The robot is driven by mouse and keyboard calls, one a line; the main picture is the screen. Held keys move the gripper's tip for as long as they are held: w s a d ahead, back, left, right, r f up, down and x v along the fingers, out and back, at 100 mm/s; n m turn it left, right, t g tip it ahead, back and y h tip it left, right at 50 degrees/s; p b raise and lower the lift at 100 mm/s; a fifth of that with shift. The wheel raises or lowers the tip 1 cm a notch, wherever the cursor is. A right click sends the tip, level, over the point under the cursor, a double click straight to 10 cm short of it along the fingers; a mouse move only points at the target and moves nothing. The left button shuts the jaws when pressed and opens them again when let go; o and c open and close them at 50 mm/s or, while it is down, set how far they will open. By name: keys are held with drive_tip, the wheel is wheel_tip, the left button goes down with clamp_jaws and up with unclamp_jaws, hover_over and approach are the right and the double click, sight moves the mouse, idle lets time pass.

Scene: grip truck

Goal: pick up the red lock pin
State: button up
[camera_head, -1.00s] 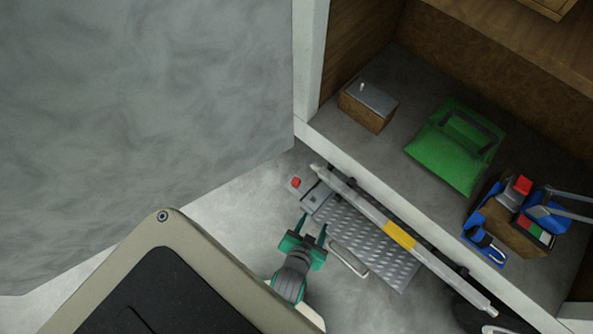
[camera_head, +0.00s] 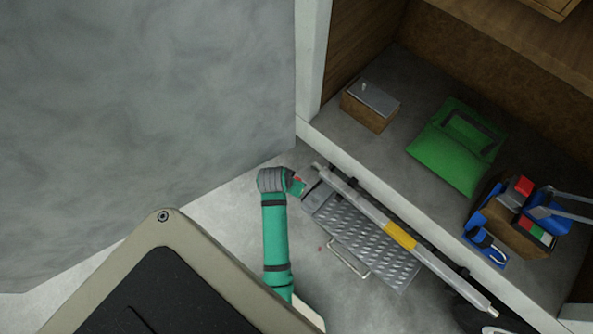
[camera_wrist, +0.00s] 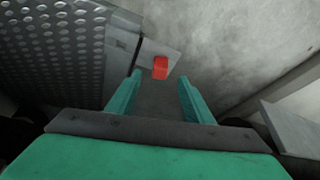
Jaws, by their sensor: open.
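The red lock pin (camera_wrist: 160,67) shows as a small red block on a grey plate (camera_wrist: 150,50) at the end of the metal tread plate. In the wrist view it lies centred just past the fingertips of my gripper (camera_wrist: 160,77). My gripper is open, with one green finger to each side of the pin's line, and nothing is between the fingers. In the head view my gripper (camera_head: 297,186) is over the plate's left end, and my wrist hides most of the pin there.
The tread plate (camera_head: 365,240) with a wire handle (camera_head: 349,259) lies beside a long grey bar (camera_head: 350,195) with a yellow band (camera_head: 400,236). The truck bed holds a brown box (camera_head: 368,112), a green bag (camera_head: 450,165) and a blue tool caddy (camera_head: 478,222). A grey wall (camera_head: 150,110) stands at left.

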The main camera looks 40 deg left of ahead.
drive_tip(key=x, duration=0.3)
drive_tip(key=shift+w+f, duration=0.25)
drive_tip(key=x, duration=0.4)
drive_tip(key=shift+w+a+r, duration=0.1)
drive_tip(key=shift+w+r, duration=0.05)
drive_tip(key=shift+w, duration=0.3)
drive_tip(key=shift+w+a+f, duration=0.1)
drive_tip(key=shift+w+f, duration=0.05)
drive_tip(key=shift+f, duration=0.4)
drive_tip(key=shift+c, duration=0.6)
drive_tip(key=c, duration=1.1)
